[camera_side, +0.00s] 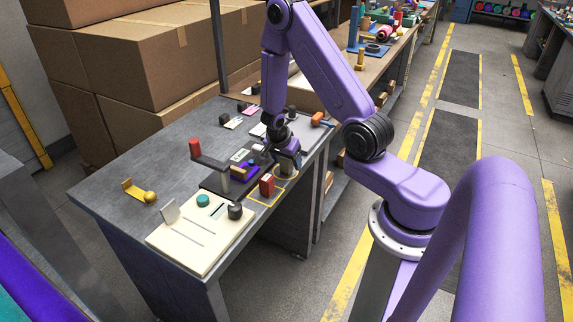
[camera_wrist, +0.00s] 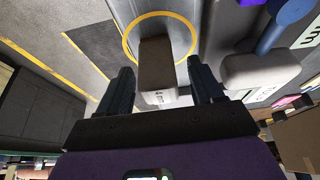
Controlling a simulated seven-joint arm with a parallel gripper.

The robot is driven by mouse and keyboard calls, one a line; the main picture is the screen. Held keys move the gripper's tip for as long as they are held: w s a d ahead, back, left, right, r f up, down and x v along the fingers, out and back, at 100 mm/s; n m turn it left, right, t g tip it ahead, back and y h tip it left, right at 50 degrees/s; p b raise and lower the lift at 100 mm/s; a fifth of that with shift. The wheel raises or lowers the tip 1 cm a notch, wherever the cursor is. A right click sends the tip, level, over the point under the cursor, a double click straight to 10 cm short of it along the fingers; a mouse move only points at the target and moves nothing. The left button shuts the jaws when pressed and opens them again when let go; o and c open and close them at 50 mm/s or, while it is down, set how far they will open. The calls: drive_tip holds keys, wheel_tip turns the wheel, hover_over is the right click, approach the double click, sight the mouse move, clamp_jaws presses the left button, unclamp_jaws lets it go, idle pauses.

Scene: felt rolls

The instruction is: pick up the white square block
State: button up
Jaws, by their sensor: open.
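My gripper (camera_wrist: 163,88) is open, with one dark finger on each side of the block and a visible gap on both sides. In the side view my gripper (camera_side: 287,163) is low over the near right part of the grey table (camera_side: 120,190), above the yellow ring. The block is mostly hidden there by the gripper.
A cream board (camera_side: 200,240) lies nearer the front. The table edge is close on the right.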

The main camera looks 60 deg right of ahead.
drive_tip(key=shift+d+f, duration=0.15)
drive_tip(key=shift+f, duration=0.25)
clamp_jaws()
drive_tip(key=shift+r, duration=0.1)
drive_tip(key=shift+r, duration=4.95)
